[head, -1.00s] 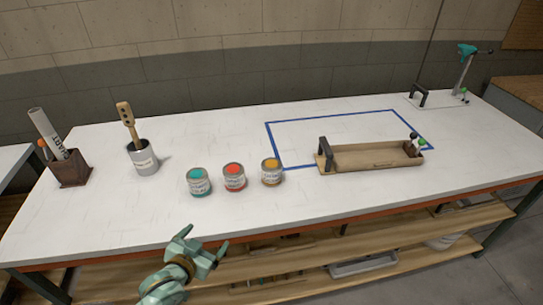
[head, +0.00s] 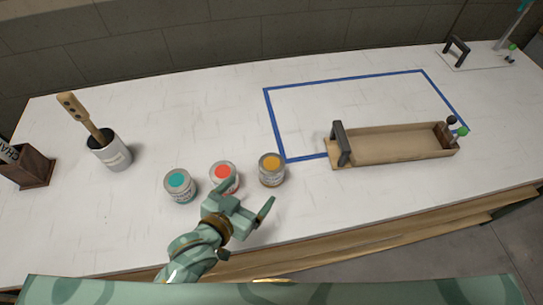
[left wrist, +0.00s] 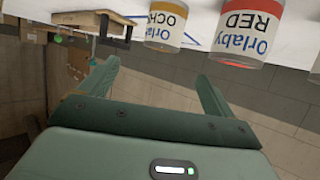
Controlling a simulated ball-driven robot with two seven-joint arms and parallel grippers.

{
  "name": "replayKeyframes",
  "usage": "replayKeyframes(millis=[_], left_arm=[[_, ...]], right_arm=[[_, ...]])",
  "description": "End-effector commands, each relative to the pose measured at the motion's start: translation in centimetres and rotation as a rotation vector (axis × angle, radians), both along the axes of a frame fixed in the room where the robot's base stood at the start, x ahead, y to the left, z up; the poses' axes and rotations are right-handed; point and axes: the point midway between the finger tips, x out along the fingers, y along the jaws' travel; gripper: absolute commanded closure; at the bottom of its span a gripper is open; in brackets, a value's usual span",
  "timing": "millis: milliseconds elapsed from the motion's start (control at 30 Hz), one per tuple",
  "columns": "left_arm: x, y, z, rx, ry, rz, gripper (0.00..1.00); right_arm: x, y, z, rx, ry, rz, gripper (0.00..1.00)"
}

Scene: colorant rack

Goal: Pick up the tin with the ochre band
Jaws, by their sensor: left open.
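The tin with the ochre band (head: 271,170) stands upright on the white table, rightmost in a row of 3 tins. It also shows in the left wrist view (left wrist: 166,25), its label partly cut off by the top edge. The red tin (head: 224,176) stands to its left, its lower part partly hidden by my gripper, and it shows in the left wrist view (left wrist: 246,30). The teal tin (head: 180,186) is at the left of the row. My left gripper (head: 248,198) is open and empty, in front of the red and ochre tins, apart from the ochre one. My right gripper is not visible.
A wooden tray (head: 395,146) with a black handle lies right of the tins, by a blue taped outline (head: 346,80). A grey-white pot (head: 112,155) with a wooden stick and a brown box (head: 28,170) stand at the left. The table front right of the tins is clear.

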Motion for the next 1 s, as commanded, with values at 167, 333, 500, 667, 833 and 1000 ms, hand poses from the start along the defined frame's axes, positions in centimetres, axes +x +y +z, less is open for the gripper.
replayKeyframes(millis=[167, 333, 500, 667, 833, 1000], left_arm=[[3.5, -1.9, -1.8, -0.001, -0.002, 0.0, 0.1], [6.6, -3.6, -3.3, 0.0, -0.001, 0.0, 0.1], [8.2, -4.4, -3.9, 0.001, 0.0, 0.0, 0.1], [9.6, -5.0, -4.4, 0.0, -0.002, 0.0, 0.1], [12.0, -6.1, -5.4, 0.0, -0.001, 0.0, 0.1], [12.8, -6.5, -5.7, 0.001, -0.001, 0.001, 0.1]], right_arm=[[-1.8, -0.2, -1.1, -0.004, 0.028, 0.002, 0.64], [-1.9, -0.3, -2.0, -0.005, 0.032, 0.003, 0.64], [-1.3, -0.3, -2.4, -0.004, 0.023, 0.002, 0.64], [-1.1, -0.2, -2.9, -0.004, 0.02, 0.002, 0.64], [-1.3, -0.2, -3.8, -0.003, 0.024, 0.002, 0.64], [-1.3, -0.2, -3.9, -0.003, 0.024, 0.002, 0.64]])
